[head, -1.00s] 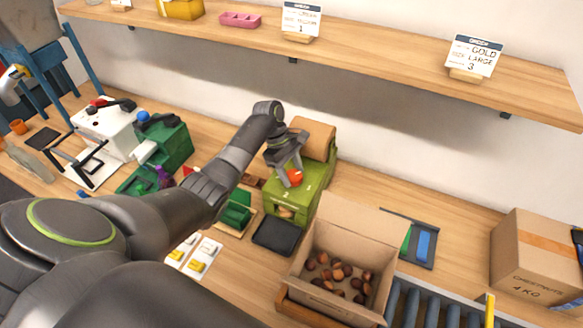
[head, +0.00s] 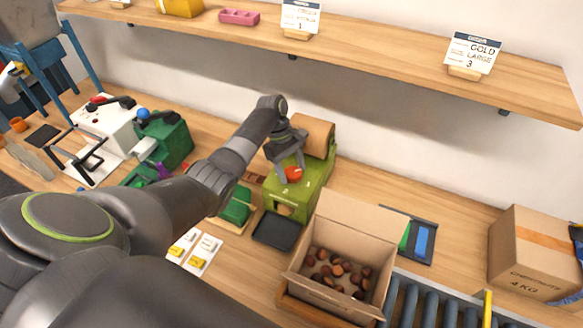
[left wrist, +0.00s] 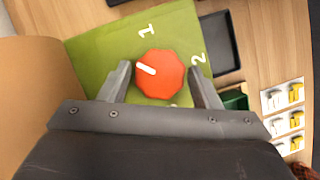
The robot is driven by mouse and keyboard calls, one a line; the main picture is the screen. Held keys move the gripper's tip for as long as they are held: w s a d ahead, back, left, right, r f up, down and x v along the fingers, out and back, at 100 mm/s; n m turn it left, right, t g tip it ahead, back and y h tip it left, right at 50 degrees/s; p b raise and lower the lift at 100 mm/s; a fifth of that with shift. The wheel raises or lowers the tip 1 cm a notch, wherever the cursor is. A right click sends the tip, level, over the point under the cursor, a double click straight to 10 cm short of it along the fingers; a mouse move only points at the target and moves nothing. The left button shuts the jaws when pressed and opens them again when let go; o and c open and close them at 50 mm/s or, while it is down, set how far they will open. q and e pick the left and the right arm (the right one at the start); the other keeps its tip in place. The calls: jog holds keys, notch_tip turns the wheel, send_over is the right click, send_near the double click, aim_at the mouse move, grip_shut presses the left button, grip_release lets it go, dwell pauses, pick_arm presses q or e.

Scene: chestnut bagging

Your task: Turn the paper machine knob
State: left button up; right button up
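The paper machine (head: 318,165) is a green box with a brown paper roll on its back, standing on the table near the wall. Its orange-red knob (head: 293,174) is on the top face. In the left wrist view the knob (left wrist: 160,74) has a white pointer towards the upper left, left of the printed 1; a 2 is at its right and another digit is partly hidden. My left gripper (head: 289,172) is above the machine, pointing down. Its fingers (left wrist: 159,84) are open on either side of the knob, with a small gap showing at each side. My right gripper is out of view.
An open carton (head: 308,294) of chestnuts stands in front of the machine, beside a roller conveyor (head: 430,306). A black tray (head: 276,231) lies by the machine's front. A shelf (head: 380,58) with order cards runs above. A closed carton (head: 529,265) stands at right.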

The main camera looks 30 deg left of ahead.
pick_arm(q)
jog(key=shift+o, duration=1.1)
jog(key=s+b+v, duration=0.1)
jog(key=v, duration=0.6)
jog(key=shift+w+r+b, duration=0.2)
jog(key=shift+w+b, duration=0.2)
jog(key=shift+w, duration=0.15)
jog(key=shift+a, duration=0.1)
